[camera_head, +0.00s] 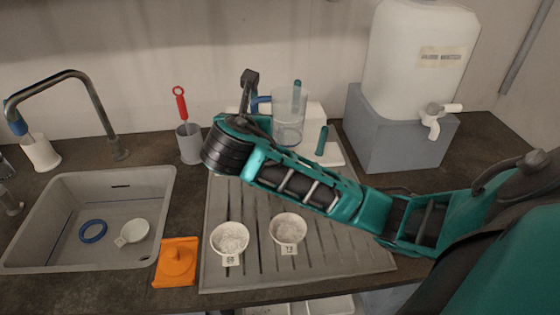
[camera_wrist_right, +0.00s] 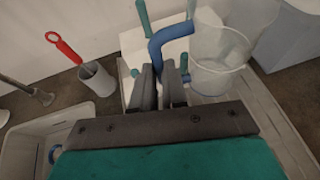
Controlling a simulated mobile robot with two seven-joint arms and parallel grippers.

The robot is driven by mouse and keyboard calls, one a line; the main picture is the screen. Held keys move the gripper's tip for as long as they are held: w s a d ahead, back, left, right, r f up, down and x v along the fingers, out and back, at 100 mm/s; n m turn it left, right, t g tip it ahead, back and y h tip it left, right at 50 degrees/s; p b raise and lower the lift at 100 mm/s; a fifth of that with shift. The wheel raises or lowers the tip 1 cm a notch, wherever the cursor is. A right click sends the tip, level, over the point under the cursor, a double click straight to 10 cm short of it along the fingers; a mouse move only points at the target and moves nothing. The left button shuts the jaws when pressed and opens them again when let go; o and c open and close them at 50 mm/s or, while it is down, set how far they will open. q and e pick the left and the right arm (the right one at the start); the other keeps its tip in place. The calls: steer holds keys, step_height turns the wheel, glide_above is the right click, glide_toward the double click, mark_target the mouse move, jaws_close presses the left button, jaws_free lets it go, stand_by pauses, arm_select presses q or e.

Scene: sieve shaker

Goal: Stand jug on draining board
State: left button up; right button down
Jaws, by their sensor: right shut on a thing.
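The clear jug (camera_head: 290,118) with a blue handle (camera_head: 262,102) is upright at the back of the grey ribbed draining board (camera_head: 222,282). My right gripper (camera_head: 250,82) is at the handle, left of the jug. In the right wrist view the jug (camera_wrist_right: 218,62) stands right of the fingers, and my right gripper (camera_wrist_right: 162,88) is shut on its blue handle (camera_wrist_right: 168,42). My arm hides part of the board, and I cannot tell whether the jug's base touches it. My left gripper is not in view.
A white block with teal pegs (camera_head: 316,114) is behind the jug. A sink (camera_head: 165,180) is left; a large container (camera_head: 415,60) on a grey stand (camera_head: 385,140) is right.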

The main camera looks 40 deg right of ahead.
step_height(320, 180, down, 17)
steer(key=shift+f, duration=0.15)
steer(key=shift+f, duration=0.15)
stand_by(0.3)
steer(key=c, duration=1.2)
jaws_free()
steer(key=shift+o, duration=0.2)
steer(key=v, duration=1.2)
